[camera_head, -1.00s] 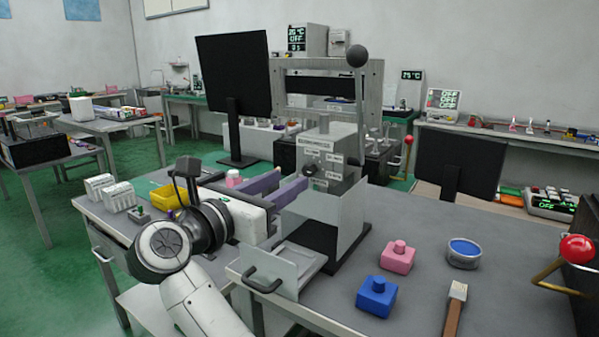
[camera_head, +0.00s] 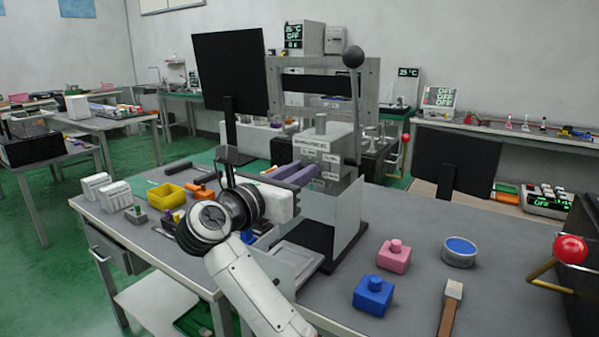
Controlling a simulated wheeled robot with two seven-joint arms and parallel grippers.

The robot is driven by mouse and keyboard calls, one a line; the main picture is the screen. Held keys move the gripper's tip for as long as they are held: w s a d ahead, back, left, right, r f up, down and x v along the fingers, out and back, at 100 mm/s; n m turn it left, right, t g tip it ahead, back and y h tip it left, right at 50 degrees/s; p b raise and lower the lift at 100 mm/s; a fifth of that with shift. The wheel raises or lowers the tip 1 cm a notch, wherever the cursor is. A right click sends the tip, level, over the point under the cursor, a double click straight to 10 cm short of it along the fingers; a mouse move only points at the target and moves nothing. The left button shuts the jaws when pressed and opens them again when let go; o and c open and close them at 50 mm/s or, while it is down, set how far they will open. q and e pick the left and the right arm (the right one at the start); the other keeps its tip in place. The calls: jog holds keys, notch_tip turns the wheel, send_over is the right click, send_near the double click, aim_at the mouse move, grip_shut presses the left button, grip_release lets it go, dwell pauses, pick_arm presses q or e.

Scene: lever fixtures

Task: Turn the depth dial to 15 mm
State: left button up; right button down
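The grey press (camera_head: 327,150) stands on the bench in the middle of the head view, with small printed labels on its face. My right gripper (camera_head: 308,172) reaches it from the left with its purple fingers, the tips at the labelled face. The dark dial knob seen there earlier is now hidden behind the fingers, so its setting cannot be read. I cannot tell whether the fingers touch or grip it. A tall lever with a black ball (camera_head: 353,57) rises at the press's right side. My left gripper is not in view.
A pale guard plate (camera_head: 347,215) stands at the press front, above a low tray (camera_head: 290,262) partly behind my arm. A pink block (camera_head: 394,256), blue block (camera_head: 373,296), blue-topped tin (camera_head: 459,251) and brush (camera_head: 450,304) lie right. A red-knobbed lever (camera_head: 571,249) is far right.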

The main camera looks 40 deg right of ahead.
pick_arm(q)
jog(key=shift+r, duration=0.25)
pick_arm(e)
jog(key=shift+n, duration=0.3)
pick_arm(q)
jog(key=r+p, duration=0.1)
jog(key=p, duration=0.1)
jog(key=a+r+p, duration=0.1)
jog(key=p, duration=0.2)
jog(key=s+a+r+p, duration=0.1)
jog(key=p, duration=0.1)
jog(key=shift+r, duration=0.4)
pick_arm(e)
jog(key=n, duration=0.8)
jog(key=shift+w+a, duration=0.1)
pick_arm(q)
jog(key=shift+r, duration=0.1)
pick_arm(e)
jog(key=shift+f+n, duration=0.1)
jog(key=shift+n, duration=0.2)
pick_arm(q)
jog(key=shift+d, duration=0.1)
pick_arm(e)
jog(key=c, duration=1.6)
grip_release()
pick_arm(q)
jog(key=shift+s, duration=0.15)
